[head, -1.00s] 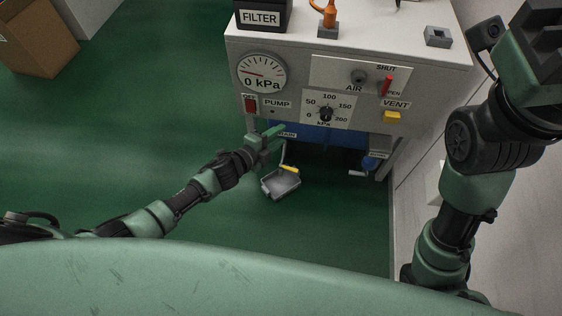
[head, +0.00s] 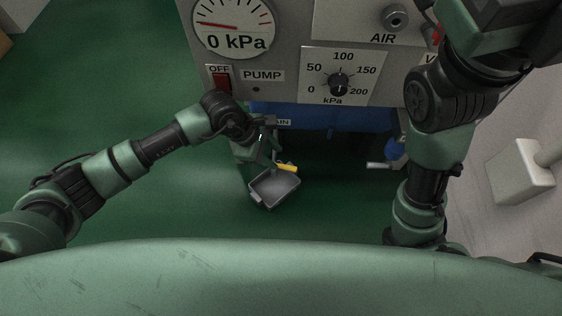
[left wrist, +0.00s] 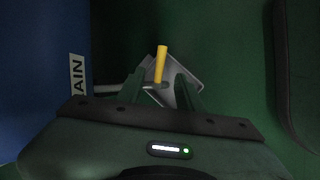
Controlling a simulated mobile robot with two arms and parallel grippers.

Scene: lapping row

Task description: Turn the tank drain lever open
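The yellow drain lever (head: 286,167) is below the blue tank (head: 330,117), under a partly covered label (head: 284,122) reading "AIN". My left gripper (head: 267,150) is beside the tank's left end, close to the lever. In the left wrist view the yellow lever (left wrist: 161,64) stands out ahead, between the two spread fingers of my left gripper (left wrist: 160,85). The fingers look open and I see no grip on the lever. My right arm is at the right; its fingers are out of the picture.
A grey tray (head: 275,189) is on the green floor below the lever. The cabinet front above carries a red pump switch (head: 221,82), a gauge (head: 232,24) and a kPa dial (head: 338,84). A blue fitting with a pale handle (head: 378,165) is to the right.

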